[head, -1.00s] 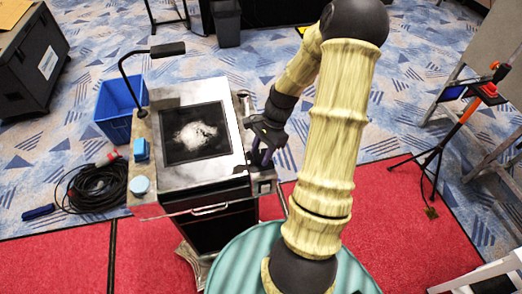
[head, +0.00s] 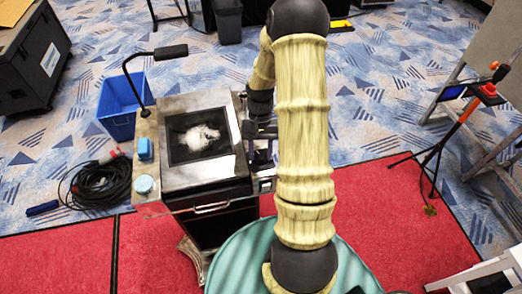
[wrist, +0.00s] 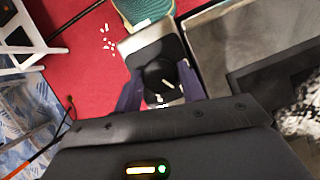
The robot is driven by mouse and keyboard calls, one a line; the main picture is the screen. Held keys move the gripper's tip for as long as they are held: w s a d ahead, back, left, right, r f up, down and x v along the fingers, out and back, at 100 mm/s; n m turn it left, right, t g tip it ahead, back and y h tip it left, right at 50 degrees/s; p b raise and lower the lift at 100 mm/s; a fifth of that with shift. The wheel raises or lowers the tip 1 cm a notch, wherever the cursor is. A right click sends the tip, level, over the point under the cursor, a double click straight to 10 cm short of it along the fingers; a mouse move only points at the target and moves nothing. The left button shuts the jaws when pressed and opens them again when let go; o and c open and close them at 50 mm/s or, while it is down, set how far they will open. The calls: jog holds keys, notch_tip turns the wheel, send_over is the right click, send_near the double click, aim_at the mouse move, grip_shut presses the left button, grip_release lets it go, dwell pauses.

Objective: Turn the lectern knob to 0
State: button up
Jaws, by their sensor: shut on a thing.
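The lectern (head: 178,185) stands left of my arm in the head view, with a dark screen (head: 197,135) in its top. My gripper (wrist: 160,76) is at the lectern's right side. In the wrist view, its two purple fingers are shut on the round black knob (wrist: 158,72), one on each side. In the head view my gripper (head: 262,150) mostly hides the knob.
A gooseneck lamp (head: 170,52), a blue button (head: 145,148) and a light-blue round knob (head: 143,184) are on the lectern's left edge. A blue bin (head: 122,105) and coiled black cable (head: 100,183) lie left.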

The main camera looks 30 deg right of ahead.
jog(key=n+h, duration=0.1)
jog(key=n, duration=0.1)
jog(key=n+h, duration=0.1)
jog(key=n, duration=0.2)
jog(key=shift+w+a+n, duration=0.2)
jog(key=shift+n, duration=0.1)
jog(key=n+h, duration=0.2)
jog(key=n, duration=0.4)
jog(key=shift+a, duration=0.1)
jog(key=o, duration=1)
jog(key=shift+s+b, duration=0.1)
jog(key=shift+b, duration=0.2)
jog(key=b+v, duration=0.1)
jog(key=v, duration=0.4)
jog(key=b+v, duration=0.1)
jog(key=v, duration=0.5)
jog(key=b+v, duration=0.1)
jog(key=v, duration=0.5)
jog(key=shift+a+r, duration=0.2)
jog(key=shift+a, duration=0.25)
